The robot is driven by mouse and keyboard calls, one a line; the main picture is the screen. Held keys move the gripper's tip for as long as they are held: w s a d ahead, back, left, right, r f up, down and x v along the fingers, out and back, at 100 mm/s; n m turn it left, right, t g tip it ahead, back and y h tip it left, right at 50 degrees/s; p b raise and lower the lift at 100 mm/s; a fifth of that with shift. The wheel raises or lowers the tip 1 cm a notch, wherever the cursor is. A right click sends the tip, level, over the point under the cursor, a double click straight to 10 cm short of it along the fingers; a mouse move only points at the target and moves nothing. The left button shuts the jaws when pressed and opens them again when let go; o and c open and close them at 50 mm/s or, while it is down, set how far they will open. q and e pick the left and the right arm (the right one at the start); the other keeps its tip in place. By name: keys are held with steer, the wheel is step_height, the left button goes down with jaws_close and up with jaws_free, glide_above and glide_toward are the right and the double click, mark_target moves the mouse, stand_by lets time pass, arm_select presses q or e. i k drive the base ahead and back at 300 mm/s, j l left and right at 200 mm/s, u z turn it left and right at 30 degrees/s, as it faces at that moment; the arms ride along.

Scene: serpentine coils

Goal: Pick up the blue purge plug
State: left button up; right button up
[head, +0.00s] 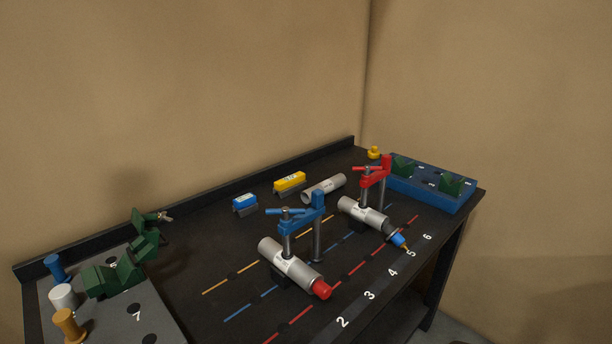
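Two blue pieces could be the blue purge plug, and I cannot tell which from this view. One is a blue peg-like piece (55,267) with a wider top, standing at the back left on the grey plate (158,325). The other is a small blue piece (398,239) with an orange tip, at the front end of the right silver tube (362,212). Neither of my grippers is in view.
A white cylinder (63,296), an orange peg (69,325) and green blocks (115,277) share the left plate. A blue clamp (301,215) stands over the red-capped tube (285,262), a red clamp (374,175) over the right tube. A blue tray (430,186) sits back right.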

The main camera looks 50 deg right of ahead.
mark_target(390, 232)
steer(key=z, duration=2.25)
steer(key=i+l+u, duration=1.05)
steer(key=l, duration=0.25)
steer(key=l+u, duration=0.25)
steer(key=l, duration=0.15)
steer(key=i+l+u, duration=0.25)
steer(key=l, duration=0.25)
steer(key=l+u, duration=0.25)
steer(key=l, duration=0.2)
steer(key=l+u, duration=0.25)
steer(key=l, duration=0.25)
